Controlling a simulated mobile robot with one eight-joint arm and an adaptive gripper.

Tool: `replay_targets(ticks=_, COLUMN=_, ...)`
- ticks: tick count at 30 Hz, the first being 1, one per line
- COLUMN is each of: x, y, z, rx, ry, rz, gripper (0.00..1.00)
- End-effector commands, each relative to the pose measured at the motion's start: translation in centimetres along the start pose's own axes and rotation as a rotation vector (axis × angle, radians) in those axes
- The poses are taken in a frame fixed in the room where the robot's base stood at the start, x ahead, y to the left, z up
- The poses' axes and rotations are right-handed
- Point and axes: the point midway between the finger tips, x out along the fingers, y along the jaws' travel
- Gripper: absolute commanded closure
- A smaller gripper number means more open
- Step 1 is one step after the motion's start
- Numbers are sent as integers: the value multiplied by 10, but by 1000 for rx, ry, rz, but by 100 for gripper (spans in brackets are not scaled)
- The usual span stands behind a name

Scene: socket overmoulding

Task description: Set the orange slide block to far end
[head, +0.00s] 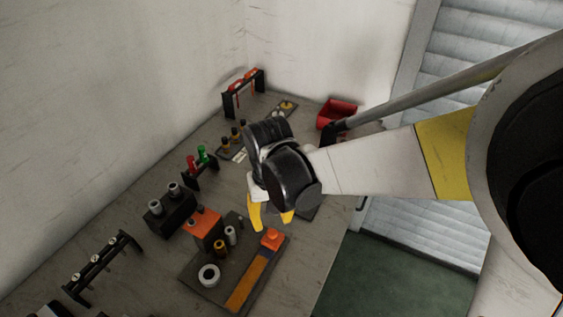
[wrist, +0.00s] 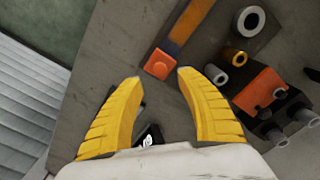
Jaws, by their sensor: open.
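The orange slide block (head: 271,238) sits at the upper-right end of a long track (head: 262,257) on a dark base plate (head: 204,287). The track's lower-left part is an orange strip (head: 241,291). The block also shows in the wrist view (wrist: 160,64), just beyond the fingertips, with the track running up and right from it. My gripper (head: 271,219) has yellow fingers and is above the block's end of the plate. In the wrist view my gripper (wrist: 159,79) is open and empty, its fingertips spread to either side below the block.
On the same plate stand a white ring (head: 209,275), a brass cylinder (head: 221,249) and a grey cylinder (head: 231,236). An orange-topped block (head: 203,224) is beside them. Several racks line the wall side, and a red bin (head: 337,112) is at the back.

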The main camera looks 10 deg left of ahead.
Motion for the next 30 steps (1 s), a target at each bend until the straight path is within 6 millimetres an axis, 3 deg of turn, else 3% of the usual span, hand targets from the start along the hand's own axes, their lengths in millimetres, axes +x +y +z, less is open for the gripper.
replay_targets(ticks=3, x=28, y=0, z=0, rx=0, ry=1, rz=0, gripper=56)
replay_targets(ticks=9, x=53, y=0, z=0, rx=0, ry=1, rz=0, gripper=56)
replay_targets(ticks=21, x=59, y=0, z=0, rx=0, ry=1, rz=-1, gripper=57)
replay_targets(ticks=25, x=59, y=0, z=0, rx=0, ry=1, rz=-1, gripper=97)
replay_targets(ticks=30, x=59, y=0, z=0, rx=0, ry=1, rz=-1, gripper=100)
